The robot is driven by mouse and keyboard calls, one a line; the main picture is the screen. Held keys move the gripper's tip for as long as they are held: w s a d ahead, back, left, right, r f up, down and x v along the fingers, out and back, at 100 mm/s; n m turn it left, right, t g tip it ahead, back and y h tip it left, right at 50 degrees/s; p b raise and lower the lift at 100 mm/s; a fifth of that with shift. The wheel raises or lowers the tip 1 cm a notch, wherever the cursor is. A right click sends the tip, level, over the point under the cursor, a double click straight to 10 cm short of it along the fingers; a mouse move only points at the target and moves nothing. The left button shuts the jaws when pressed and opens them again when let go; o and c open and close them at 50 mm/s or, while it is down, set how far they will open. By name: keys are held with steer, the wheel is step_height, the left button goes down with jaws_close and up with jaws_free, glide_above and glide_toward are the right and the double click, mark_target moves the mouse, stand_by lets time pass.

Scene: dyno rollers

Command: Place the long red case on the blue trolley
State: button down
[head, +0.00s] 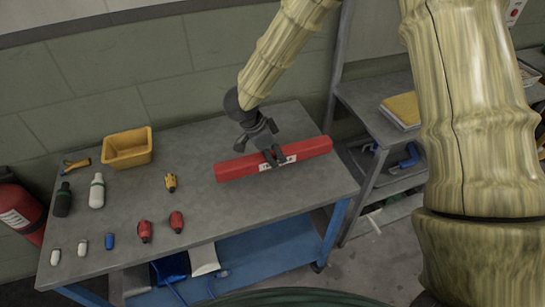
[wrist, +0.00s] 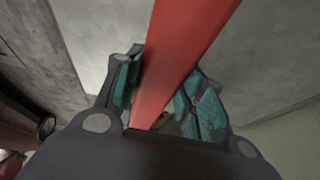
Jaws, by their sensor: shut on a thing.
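The long red case (head: 235,168) with a white label lies lengthwise at the right part of the grey-topped trolley in the head view. The trolley (head: 283,245) has a blue frame and a blue lower shelf. My gripper (head: 273,157) is shut on the middle of the case from above. In the wrist view the case (wrist: 184,50) runs between the two teal-padded fingers of my gripper (wrist: 165,95). I cannot tell whether the case touches the top or hangs just above it. The fingers hide part of its middle.
A yellow bin (head: 127,150) and several small bottles and tools, such as a yellow tool (head: 170,182) and a red one (head: 176,221), stand on the left half. A grey shelf unit (head: 362,105) stands at the right. A red extinguisher (head: 20,210) is at the far left.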

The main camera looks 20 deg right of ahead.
steer(key=shift+w, duration=0.35)
steer(key=shift+w+f, duration=0.15)
steer(key=shift+f, duration=0.15)
steer(key=shift+f+p, duration=0.45)
steer(key=shift+f, duration=1.05)
steer(key=c, duration=0.9)
jaws_free()
steer(key=shift+f, duration=0.15)
steer(key=b+v, duration=0.1)
steer(key=v, duration=1.1)
steer(key=shift+a, duration=0.1)
